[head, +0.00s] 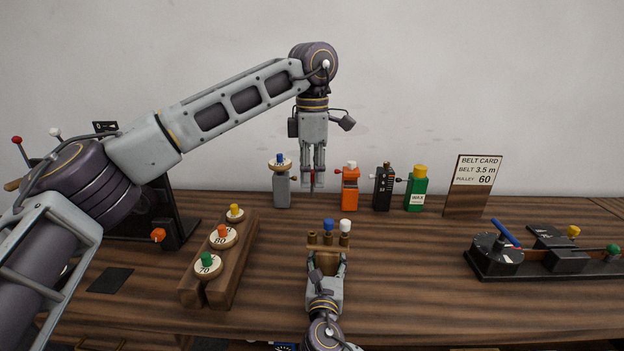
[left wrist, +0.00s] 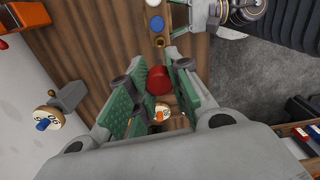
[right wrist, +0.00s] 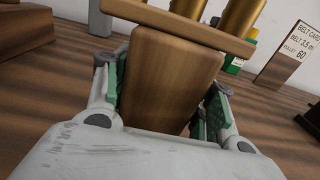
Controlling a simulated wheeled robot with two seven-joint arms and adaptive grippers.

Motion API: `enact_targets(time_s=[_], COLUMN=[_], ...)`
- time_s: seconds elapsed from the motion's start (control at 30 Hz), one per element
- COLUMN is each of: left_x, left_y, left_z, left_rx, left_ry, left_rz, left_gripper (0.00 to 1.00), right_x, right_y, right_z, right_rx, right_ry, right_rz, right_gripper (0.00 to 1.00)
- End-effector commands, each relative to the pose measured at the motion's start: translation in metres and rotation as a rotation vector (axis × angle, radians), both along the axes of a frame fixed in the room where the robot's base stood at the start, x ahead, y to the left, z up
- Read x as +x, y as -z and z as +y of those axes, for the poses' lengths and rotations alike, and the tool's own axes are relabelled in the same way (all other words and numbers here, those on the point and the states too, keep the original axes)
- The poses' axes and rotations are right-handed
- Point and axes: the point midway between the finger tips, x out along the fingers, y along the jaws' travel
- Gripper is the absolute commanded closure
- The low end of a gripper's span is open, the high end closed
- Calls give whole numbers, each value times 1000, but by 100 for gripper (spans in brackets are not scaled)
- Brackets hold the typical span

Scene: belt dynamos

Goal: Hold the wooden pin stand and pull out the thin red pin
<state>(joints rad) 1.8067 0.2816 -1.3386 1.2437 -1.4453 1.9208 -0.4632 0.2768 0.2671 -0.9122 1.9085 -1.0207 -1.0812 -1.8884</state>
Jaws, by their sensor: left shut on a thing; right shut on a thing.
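The wooden pin stand (head: 328,247) is near the front middle of the table. My right gripper (right wrist: 165,110) is shut on its wooden block, which fills the right wrist view. The stand has several brass sockets; a blue pin (head: 328,225) and a white pin (head: 345,226) stand in two, and the leftmost is empty. My left gripper (head: 314,178) is high above and beyond the stand, shut on the thin red pin (left wrist: 158,80). The pin's shaft points down below the fingertips, clear of the stand.
A wooden block with numbered pulleys (head: 222,255) is to the left. Behind are a grey bottle-like device (head: 281,188), an orange one (head: 350,190), a black one (head: 383,188), a green wax bottle (head: 416,190) and the belt card (head: 472,185). A black machine (head: 540,255) is at right.

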Motion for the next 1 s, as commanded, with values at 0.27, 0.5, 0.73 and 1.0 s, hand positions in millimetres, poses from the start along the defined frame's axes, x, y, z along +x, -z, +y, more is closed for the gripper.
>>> enact_targets(time_s=[0.27,0.5,0.73,1.0], left_x=[0,0,0,0], left_y=[-13,-16,-16,-16], left_z=[-1,0,0,0], left_rx=[-1,-1,-1,-1], left_ry=[1,1,1,1], left_rz=[0,0,0,1], left_gripper=[98,98,98,98], right_x=[0,0,0,0], right_y=[3,3,3,2], right_z=[0,0,0,0], right_rx=[-2,-2,-2,-1], right_ry=[0,0,0,0], right_rz=[6,6,5,4], right_gripper=[88,88,88,23])
